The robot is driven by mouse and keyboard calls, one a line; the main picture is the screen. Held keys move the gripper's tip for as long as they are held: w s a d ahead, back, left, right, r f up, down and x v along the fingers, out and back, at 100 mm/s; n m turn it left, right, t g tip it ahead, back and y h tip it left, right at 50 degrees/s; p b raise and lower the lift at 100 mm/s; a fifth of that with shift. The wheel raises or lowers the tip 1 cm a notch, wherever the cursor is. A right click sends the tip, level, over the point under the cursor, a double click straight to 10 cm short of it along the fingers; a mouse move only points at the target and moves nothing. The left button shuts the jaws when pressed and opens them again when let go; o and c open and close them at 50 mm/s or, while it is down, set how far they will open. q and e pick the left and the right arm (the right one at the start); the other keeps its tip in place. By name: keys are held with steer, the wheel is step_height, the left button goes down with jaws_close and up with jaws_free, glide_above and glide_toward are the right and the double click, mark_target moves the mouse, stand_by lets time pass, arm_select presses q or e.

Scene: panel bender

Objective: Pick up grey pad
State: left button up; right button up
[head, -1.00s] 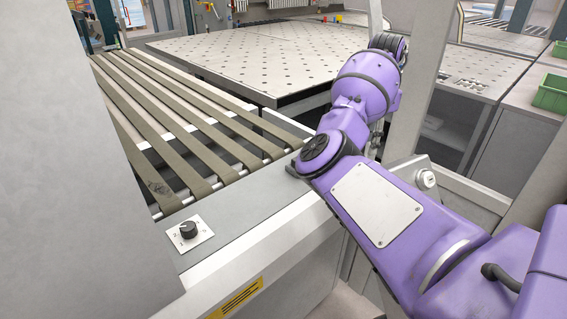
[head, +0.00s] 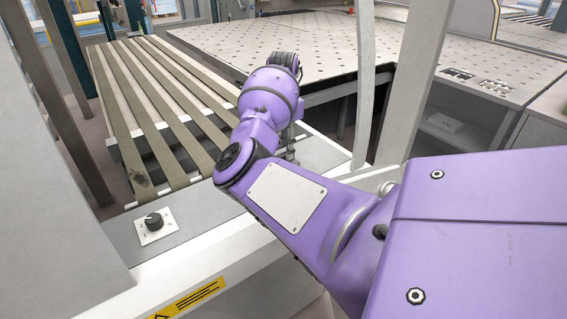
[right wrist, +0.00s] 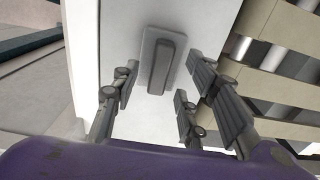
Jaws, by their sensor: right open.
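In the right wrist view, a grey pad (right wrist: 162,64), long and block-shaped, lies on a paler rounded plate on the light machine top. My right gripper (right wrist: 158,80) is open and empty. One finger is left of the pad and two are to its right, with gaps between. In the head view, my purple right arm hides the pad, and only a small part of the right gripper (head: 290,148) shows behind the arm. My left gripper is not in view.
A belt conveyor (head: 180,110) runs beside the machine top (head: 190,205), which bears a black knob (head: 153,221). A perforated table (head: 310,45) lies beyond. A grey upright post (head: 407,90) stands right of my arm.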

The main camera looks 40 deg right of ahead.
steer(key=shift+f, duration=0.9)
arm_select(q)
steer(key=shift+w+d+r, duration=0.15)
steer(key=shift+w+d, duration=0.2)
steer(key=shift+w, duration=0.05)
arm_select(e)
steer(key=shift+c, duration=0.5)
steer(key=c, duration=0.6)
jaws_close()
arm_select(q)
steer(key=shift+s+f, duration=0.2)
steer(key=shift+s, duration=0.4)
arm_select(e)
steer(key=shift+r, duration=0.1)
